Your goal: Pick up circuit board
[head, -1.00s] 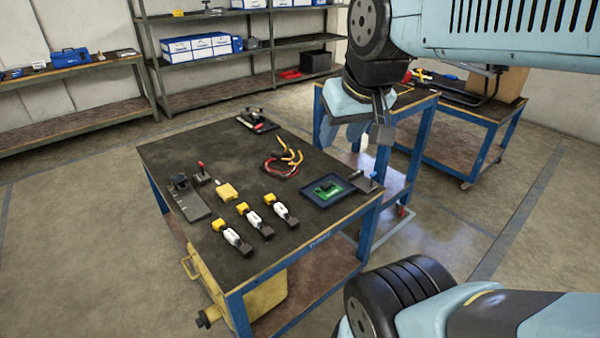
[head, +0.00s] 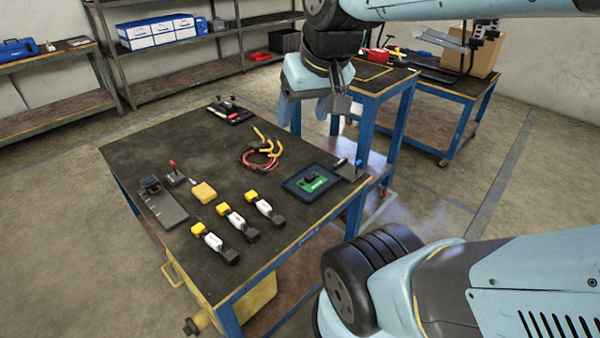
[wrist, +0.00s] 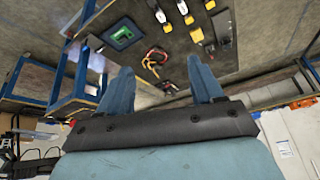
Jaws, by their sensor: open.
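The green circuit board (head: 312,183) lies in a dark blue tray (head: 292,188) near the right corner of the work table. A small black part sits on the board. In the wrist view the board (wrist: 123,36) shows at the upper left, ahead of the fingers. My gripper (head: 326,108) is above and beyond the table's back right edge in the head view, well apart from the board. Its two blue fingers, spread apart and empty, show in the wrist view (wrist: 164,92).
Beside the tray stands a dark fixture (head: 350,170). Red and yellow cables (head: 262,156), a yellow block (head: 203,192) and several white-and-yellow connectors (head: 230,217) lie on the table (head: 150,270). A second blue-framed table (head: 390,85) stands behind. Free tabletop lies between the parts.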

